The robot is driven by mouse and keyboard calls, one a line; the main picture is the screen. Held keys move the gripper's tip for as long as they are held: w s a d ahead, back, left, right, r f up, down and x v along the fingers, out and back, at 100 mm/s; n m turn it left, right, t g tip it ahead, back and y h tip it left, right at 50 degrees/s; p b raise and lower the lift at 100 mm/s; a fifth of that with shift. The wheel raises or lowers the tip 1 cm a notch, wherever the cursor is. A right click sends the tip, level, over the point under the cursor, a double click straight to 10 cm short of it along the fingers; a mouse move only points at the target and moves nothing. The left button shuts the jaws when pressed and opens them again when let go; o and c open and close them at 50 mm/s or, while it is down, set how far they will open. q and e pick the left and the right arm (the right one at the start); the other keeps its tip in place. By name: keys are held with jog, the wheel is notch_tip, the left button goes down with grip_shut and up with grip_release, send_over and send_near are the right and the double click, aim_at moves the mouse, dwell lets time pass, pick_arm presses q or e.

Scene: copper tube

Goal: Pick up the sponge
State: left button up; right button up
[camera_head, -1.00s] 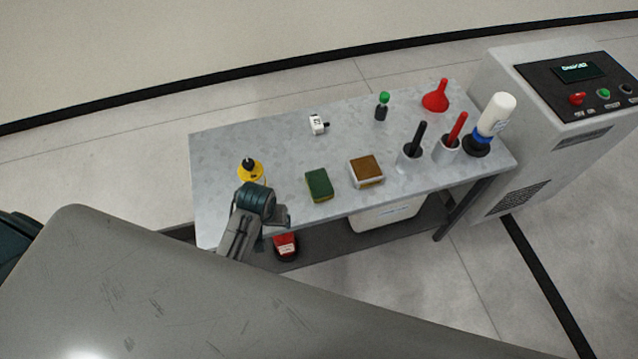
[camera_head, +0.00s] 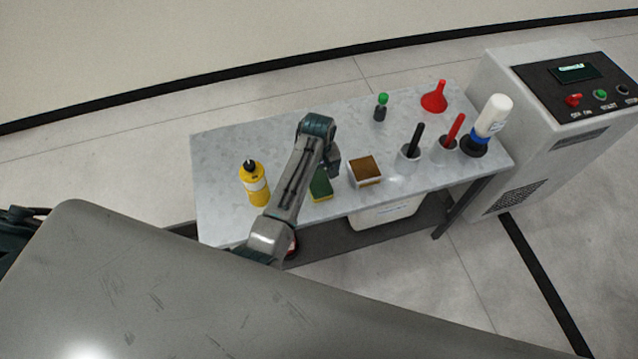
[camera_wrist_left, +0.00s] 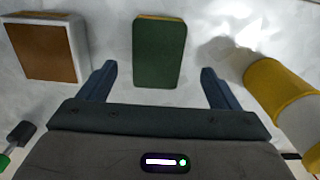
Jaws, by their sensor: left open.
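The sponge (camera_head: 320,187), green on top with a yellow edge, lies on the grey table, partly hidden by my left arm in the head view. In the left wrist view the sponge (camera_wrist_left: 160,52) lies flat in the upper middle, beyond the gap between the fingers. My left gripper (camera_head: 333,163) is above the table over the sponge. In the left wrist view the left gripper (camera_wrist_left: 160,84) is open, with one finger to each side of the sponge's line and nothing held. My right gripper is not in view.
A white box with a brown top (camera_head: 365,170) stands just right of the sponge. A yellow bottle (camera_head: 256,184) stands to the left. Two cups with handles (camera_head: 409,158), a red funnel (camera_head: 435,98) and a white bottle (camera_head: 492,118) are farther right. The table's back left is clear.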

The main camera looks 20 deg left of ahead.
aim_at(319, 183)
pick_arm(q)
jog(key=shift+f+p, duration=0.35)
jog(key=shift+f, duration=0.2)
notch_tip(319, 183, down, 3)
jog(key=shift+w+d+f+p, duration=0.1)
jog(key=shift+p, duration=0.5)
jog(key=shift+f, duration=0.6)
jog(key=c, duration=1.1)
jog(key=shift+c, duration=0.2)
jog(key=shift+r, duration=0.25)
